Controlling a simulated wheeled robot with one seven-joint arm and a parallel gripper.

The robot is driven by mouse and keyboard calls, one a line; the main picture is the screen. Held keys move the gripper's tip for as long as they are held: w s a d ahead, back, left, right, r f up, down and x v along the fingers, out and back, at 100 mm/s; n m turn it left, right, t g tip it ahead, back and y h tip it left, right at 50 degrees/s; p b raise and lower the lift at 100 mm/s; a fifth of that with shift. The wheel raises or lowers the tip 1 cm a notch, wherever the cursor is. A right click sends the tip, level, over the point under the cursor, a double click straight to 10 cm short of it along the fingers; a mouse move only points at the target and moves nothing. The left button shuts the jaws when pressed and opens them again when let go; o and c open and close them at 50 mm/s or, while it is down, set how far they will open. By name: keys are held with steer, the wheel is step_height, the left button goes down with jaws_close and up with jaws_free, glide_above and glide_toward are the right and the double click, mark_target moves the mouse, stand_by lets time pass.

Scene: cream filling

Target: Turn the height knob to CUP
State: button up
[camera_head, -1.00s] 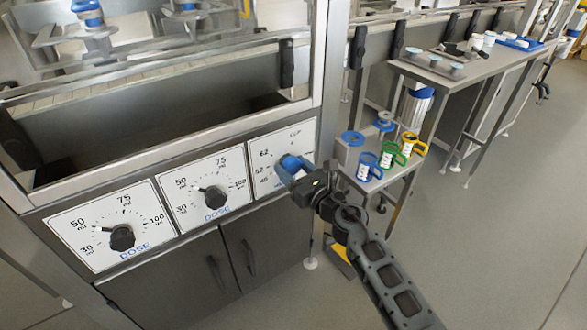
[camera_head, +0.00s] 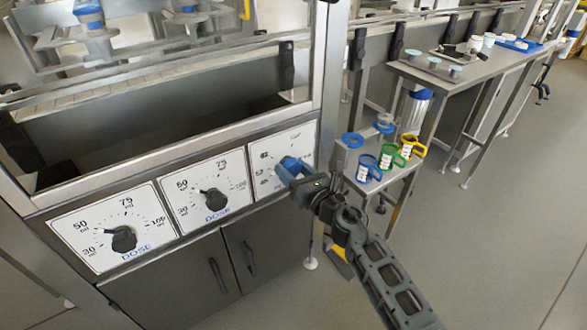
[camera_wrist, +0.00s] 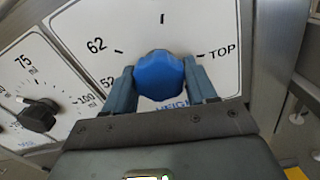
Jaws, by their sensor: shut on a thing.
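The blue height knob (camera_wrist: 160,76) sits in front of a white dial plate (camera_wrist: 215,30) marked 52, 62 and TOP in the wrist view. A tick stands straight above the knob, with its label cut off by the frame edge. The CUP label cannot be read there. My gripper (camera_wrist: 160,82) is shut on the knob, with one finger on each side. The knob's pointer cannot be made out.
Two dose dials with black knobs (camera_head: 124,238) (camera_head: 212,198) are to the left on the same panel. A small side table (camera_head: 350,172) with blue, green and yellow ring-like parts stands close to the right of my gripper. Open floor lies at the far right.

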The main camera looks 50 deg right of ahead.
steer(key=m+p, duration=0.2)
steer(key=m, duration=0.5)
steer(key=shift+a+p, duration=0.15)
steer(key=shift+p, duration=0.15)
steer(key=m+p, duration=0.2)
steer(key=m, duration=0.4)
steer(key=shift+a+m+p, duration=0.1)
steer(key=shift+m+p, duration=0.25)
steer(key=shift+m, duration=0.05)
steer(key=m+p, duration=0.3)
steer(key=m, duration=0.3)
steer(key=shift+r, duration=0.15)
steer(key=m+p, duration=0.3)
steer(key=m, duration=0.3)
steer(key=shift+m, duration=0.3)
steer(key=shift+w, duration=0.1)
steer(key=o, duration=1)
steer(key=v, duration=0.8)
steer(key=shift+b, duration=0.35)
steer(key=shift+r, duration=0.1)
